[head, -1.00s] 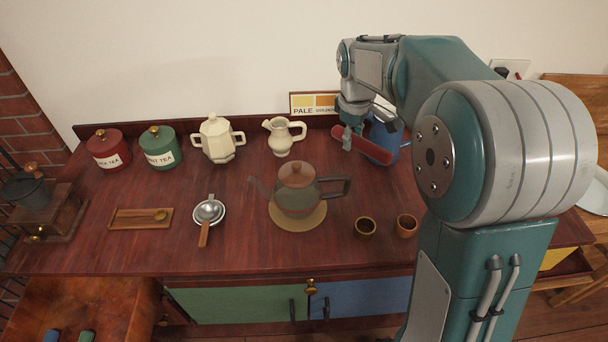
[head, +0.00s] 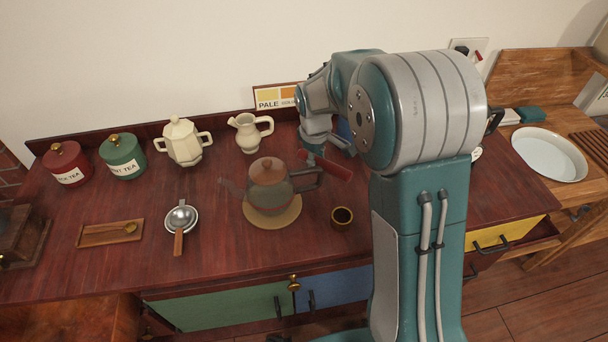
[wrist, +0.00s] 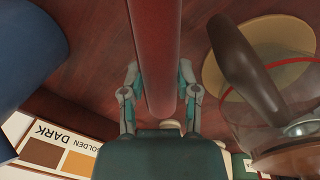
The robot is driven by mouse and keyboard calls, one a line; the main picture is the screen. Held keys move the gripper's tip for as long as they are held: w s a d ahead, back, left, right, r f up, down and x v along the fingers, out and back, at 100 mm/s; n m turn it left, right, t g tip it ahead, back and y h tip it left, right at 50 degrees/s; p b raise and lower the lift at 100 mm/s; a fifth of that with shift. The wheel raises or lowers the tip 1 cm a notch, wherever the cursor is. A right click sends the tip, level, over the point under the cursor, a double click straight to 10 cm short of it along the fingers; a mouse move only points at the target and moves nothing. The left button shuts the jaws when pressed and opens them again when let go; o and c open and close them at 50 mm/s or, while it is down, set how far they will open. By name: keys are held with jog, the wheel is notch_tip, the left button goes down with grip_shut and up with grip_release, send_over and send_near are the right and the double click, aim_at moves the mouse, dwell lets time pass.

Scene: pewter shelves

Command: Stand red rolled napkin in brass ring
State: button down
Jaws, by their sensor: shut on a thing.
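The red rolled napkin (head: 332,168) is held in my gripper (head: 308,156) above the table, lying nearly level and tilted in the head view. In the wrist view the napkin (wrist: 155,50) runs lengthwise between both fingers of my gripper (wrist: 157,82), which are shut on it. A short round brass-rimmed piece with a dark opening, seemingly the brass ring (head: 342,218), stands on the table in front of and slightly right of the napkin. My gripper is apart from it. The ring is not visible in the wrist view.
A teapot (head: 268,186) on a round mat (head: 285,221) stands left of the napkin, its handle close by; the teapot (wrist: 285,110) also shows in the wrist view. A cream jug (head: 248,134) and a colour card (head: 272,98) are behind. My arm hides the table's right part.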

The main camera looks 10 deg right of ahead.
aim_at(315, 180)
jog(key=shift+f, duration=2.75)
jog(key=shift+c, duration=1.8)
grip_release()
